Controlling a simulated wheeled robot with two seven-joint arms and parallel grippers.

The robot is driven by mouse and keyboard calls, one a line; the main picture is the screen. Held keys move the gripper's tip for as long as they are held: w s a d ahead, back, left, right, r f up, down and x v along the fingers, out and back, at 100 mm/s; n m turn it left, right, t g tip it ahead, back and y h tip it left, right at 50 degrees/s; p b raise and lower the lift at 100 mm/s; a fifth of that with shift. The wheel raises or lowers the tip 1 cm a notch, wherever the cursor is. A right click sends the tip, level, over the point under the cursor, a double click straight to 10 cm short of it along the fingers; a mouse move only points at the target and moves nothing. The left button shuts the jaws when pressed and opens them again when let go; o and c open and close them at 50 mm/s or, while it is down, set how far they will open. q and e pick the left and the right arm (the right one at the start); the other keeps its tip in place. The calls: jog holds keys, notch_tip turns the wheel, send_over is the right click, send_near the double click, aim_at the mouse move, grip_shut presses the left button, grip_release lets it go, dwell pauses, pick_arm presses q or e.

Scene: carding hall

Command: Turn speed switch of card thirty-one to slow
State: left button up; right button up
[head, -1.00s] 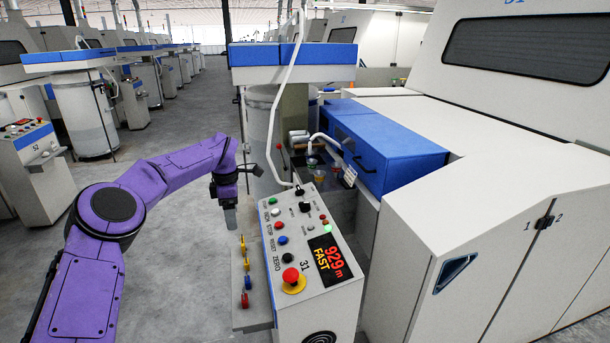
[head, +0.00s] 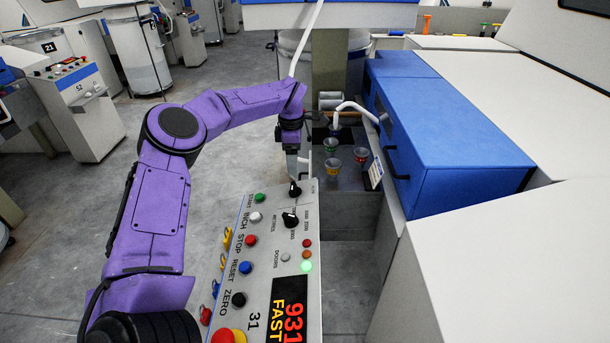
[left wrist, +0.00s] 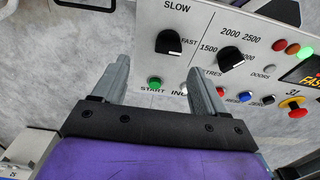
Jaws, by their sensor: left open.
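The control panel of card thirty-one (head: 262,268) is below and to the right of my left arm. Its speed switch (head: 295,189) is a black knob at the panel's far end. In the left wrist view the speed switch (left wrist: 169,43) lies between SLOW and FAST labels, its white mark towards the FAST side. The display (head: 289,311) reads 931 and FAST. My left gripper (head: 293,172) is just above and behind the switch. In the wrist view its fingers (left wrist: 155,75) are apart, with the knob ahead of the gap, not between them. My right gripper is not in view.
A second black knob, the metres dial (head: 290,219), sits close by. START (head: 260,198), STOP (head: 251,239) and other buttons line the panel, with a red emergency button (head: 222,337) at the near end. A blue cover (head: 455,135) stands right. Open floor lies left.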

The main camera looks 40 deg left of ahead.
aim_at(293, 184)
pick_arm(q)
jog(key=s+f, duration=0.1)
jog(key=s+f+p, duration=0.1)
jog(key=f, duration=0.1)
jog(key=s+f+p, duration=0.1)
jog(key=f, duration=0.1)
jog(key=shift+s+d+f, duration=0.1)
jog(key=shift+s+f, duration=0.1)
jog(key=shift+s, duration=0.05)
jog(key=w+f, duration=0.2)
jog(key=f, duration=0.1)
jog(key=shift+w+d+f, duration=0.1)
jog(key=shift+w+f, duration=0.05)
jog(key=shift+w, duration=0.1)
jog(key=shift+s, duration=0.3)
jog(key=shift+c, duration=0.3)
jog(key=shift+s+r, duration=0.3)
jog(key=shift+r, duration=0.05)
jog(key=c, duration=1)
jog(key=shift+w+f, duration=0.1)
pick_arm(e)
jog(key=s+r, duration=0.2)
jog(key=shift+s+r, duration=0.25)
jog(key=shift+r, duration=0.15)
